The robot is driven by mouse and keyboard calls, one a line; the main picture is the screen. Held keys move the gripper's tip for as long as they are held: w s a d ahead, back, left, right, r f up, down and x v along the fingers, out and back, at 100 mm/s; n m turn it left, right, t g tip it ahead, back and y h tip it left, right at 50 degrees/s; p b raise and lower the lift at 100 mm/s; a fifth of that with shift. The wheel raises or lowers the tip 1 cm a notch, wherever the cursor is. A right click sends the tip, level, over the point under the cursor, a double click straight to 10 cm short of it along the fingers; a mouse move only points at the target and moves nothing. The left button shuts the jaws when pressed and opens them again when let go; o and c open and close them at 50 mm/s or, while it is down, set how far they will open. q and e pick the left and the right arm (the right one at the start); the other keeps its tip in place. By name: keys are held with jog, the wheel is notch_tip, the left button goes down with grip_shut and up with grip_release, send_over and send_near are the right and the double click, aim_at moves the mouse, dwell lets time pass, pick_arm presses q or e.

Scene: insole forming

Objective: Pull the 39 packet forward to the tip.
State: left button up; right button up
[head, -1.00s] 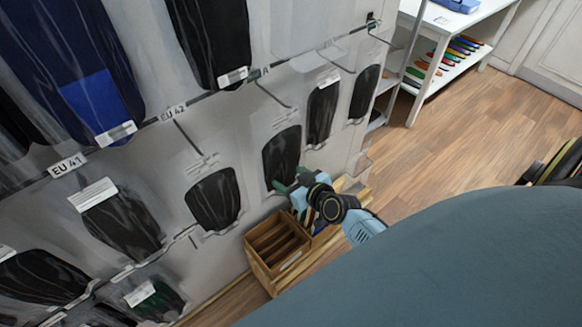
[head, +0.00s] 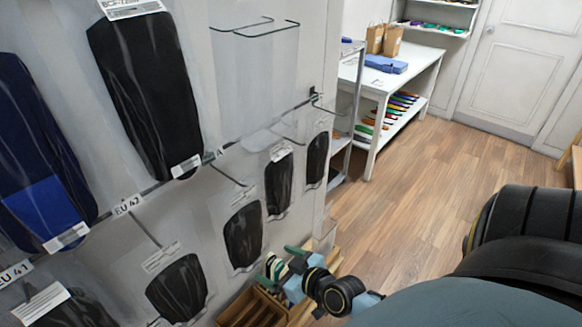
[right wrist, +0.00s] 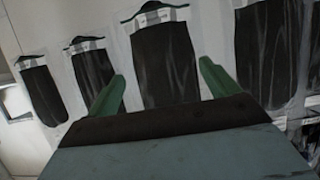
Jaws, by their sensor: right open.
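Dark packets in clear sleeves hang on hooks along the white wall, and I cannot read a 39 on any of them. In the head view, one dark packet (head: 243,237) hangs just left of my right gripper (head: 280,258). In the right wrist view, my right gripper (right wrist: 162,85) is open, with its green fingers apart. A dark packet (right wrist: 163,55) with a white label shows beyond and between the fingers. Nothing is visibly held, and the depth gap to the packet is unclear. My left gripper is not in view.
Neighbouring packets hang close by, one lower left (head: 178,289) and one to the right (head: 278,187). A wooden box (head: 254,308) stands below the gripper. A white table (head: 425,72) is at the back. The wood floor at right is open.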

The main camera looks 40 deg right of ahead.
jog(key=shift+v, duration=2.3)
jog(key=s+a+f+g+b, duration=0.1)
jog(key=s+f+g+b, duration=0.3)
jog(key=f, duration=0.9)
jog(key=s+a+f+g, duration=0.15)
jog(key=s+f, duration=0.45)
jog(key=f, duration=0.7)
jog(key=s+a+f+g+b, duration=0.1)
jog(key=s+f+g, duration=0.2)
jog(key=s+f, duration=0.5)
jog(key=s+a+f+n+g+h+b, duration=0.1)
jog(key=s+f+g, duration=0.3)
jog(key=s+f, duration=0.4)
jog(key=s+b, duration=0.1)
jog(key=s, duration=0.2)
jog(key=shift+s+a+f, duration=0.2)
jog(key=shift+a+f, duration=0.05)
jog(key=shift+f, duration=0.15)
